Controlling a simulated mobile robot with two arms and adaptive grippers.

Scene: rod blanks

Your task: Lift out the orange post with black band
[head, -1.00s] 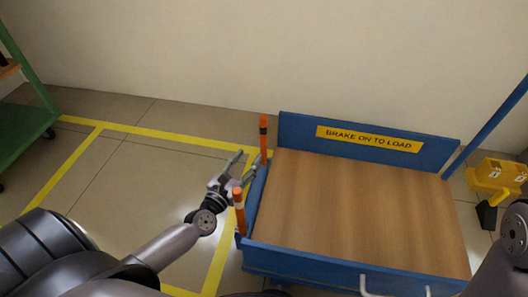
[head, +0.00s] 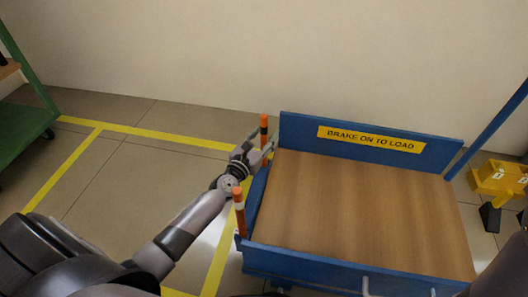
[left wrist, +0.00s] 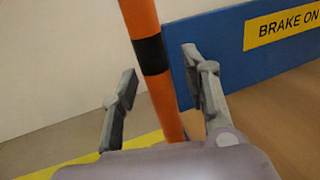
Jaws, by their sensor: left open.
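The orange post with black band (head: 263,124) stands upright at the far left corner of the blue cart. My left gripper (head: 263,141) is open at this post. In the left wrist view the post (left wrist: 151,83) runs between the two spread fingers of my left gripper (left wrist: 159,67), its black band just beyond the fingertips, with gaps on both sides. The post's lower end is hidden behind the gripper there. A second orange post with a white band (head: 239,212) stands at the cart's near left corner, beside my left forearm.
The blue cart (head: 355,286) has a bare wooden deck (head: 360,205) and a yellow sign (head: 370,139) on its far board. A yellow object (head: 495,178) stands at right. A green rack (head: 25,130) stands at far left. The wall is close behind the cart.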

